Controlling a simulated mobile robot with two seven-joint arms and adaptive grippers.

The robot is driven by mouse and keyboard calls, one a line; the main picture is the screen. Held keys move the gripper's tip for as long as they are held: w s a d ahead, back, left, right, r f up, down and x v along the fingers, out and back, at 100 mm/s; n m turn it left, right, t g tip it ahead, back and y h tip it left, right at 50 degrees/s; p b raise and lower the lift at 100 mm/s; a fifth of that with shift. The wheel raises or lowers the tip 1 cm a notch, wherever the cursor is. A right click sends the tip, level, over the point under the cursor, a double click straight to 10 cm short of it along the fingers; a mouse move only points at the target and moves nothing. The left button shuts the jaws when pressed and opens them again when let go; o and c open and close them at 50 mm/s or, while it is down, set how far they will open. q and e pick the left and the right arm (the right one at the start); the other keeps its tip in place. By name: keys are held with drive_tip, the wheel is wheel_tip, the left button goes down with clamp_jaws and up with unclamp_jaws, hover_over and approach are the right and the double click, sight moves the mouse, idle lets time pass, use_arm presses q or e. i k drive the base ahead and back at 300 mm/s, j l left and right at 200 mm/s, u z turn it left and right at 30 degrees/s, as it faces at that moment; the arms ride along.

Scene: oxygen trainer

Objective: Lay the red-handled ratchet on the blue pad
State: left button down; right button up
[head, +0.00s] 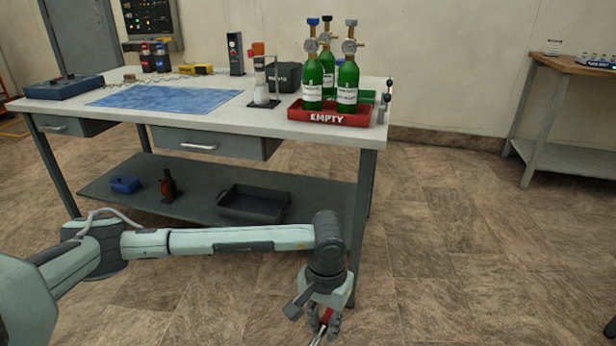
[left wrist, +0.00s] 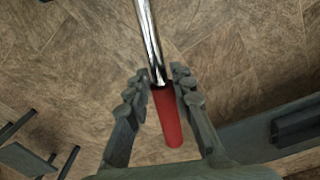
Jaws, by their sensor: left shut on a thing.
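My left gripper (head: 322,316) is low in front of the workbench, over the floor. It is shut on the ratchet (head: 326,316), whose red handle shows between its fingers. In the left wrist view the red handle (left wrist: 169,122) lies between the fingers of the left gripper (left wrist: 163,88), and the chrome shaft runs up out of the top edge. The ratchet's head is out of that view. The blue pad (head: 160,98) lies flat on the bench top, left of the middle, with nothing on it. My right gripper is not in view.
The workbench (head: 225,114) has a red tray (head: 335,117) marked EMPTY with green cylinders at its right end. A blue box (head: 64,87) is left of the pad, and a small stand (head: 261,84) is right of it. The lower shelf (head: 215,187) holds a dark bin (head: 253,205).

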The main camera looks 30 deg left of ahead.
sight(137, 104)
drive_tip(key=j+u, duration=0.1)
drive_tip(key=j, duration=0.4)
drive_tip(key=i+j, duration=0.1)
drive_tip(key=j, duration=0.35)
drive_tip(key=j+u, duration=0.15)
drive_tip(key=j, duration=0.35)
drive_tip(key=i+j+u, duration=0.1)
drive_tip(key=j, duration=0.35)
drive_tip(key=i+j, duration=0.15)
drive_tip(key=j, duration=0.15)
drive_tip(key=i+j+u, duration=0.1)
drive_tip(key=j, duration=0.2)
drive_tip(key=i+j, duration=0.2)
drive_tip(key=j+u, duration=0.05)
drive_tip(key=j, duration=0.05)
